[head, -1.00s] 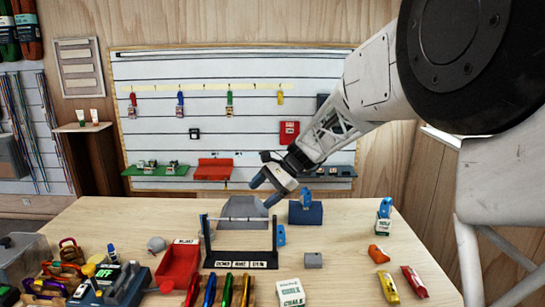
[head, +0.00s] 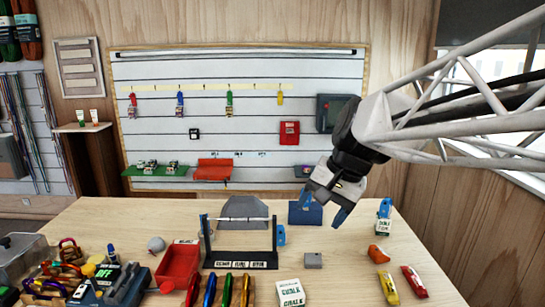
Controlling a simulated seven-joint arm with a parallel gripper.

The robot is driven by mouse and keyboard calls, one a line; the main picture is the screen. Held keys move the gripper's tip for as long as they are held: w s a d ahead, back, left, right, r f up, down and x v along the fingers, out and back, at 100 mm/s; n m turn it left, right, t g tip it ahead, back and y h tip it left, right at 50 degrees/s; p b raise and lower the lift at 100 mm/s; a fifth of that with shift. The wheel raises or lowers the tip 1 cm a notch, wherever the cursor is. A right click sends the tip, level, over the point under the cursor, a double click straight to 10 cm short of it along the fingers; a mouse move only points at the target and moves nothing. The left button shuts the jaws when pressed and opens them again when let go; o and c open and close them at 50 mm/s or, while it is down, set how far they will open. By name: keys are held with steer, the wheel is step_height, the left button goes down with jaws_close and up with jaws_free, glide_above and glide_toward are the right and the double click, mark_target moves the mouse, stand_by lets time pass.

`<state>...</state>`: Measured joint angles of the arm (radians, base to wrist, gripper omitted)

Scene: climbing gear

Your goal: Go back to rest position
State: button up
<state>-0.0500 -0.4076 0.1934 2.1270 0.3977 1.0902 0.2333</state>
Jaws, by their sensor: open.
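My gripper (head: 326,204) hangs in the air above the back right part of the table, in front of the wall. Its two blue-tipped fingers are spread apart with nothing between them. From this view it overlaps the blue box (head: 301,214) at the table's back, and I cannot tell how far apart in depth they are. My arm reaches in from the right edge.
The wooden table (head: 345,275) holds a black frame rack (head: 242,264), a red tray (head: 180,264), a grey block (head: 313,260), a chalk box (head: 290,293) and an orange piece (head: 378,254). A slatted board (head: 230,120) with hanging gear stands behind.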

steer(key=shift+s+d+f+n+t+h, duration=0.4)
steer(key=shift+s+d+n+t+h, duration=1.15)
steer(key=shift+s, duration=3.2)
steer(key=shift+s+d+f+n+t+h, duration=0.4)
steer(key=shift+s+d, duration=2.25)
steer(key=shift+s, duration=2.05)
step_height(320, 180, down, 9)
steer(key=w+g, duration=0.1)
steer(key=g, duration=0.2)
steer(key=shift+w+d+f, duration=0.15)
steer(key=shift+d, duration=0.05)
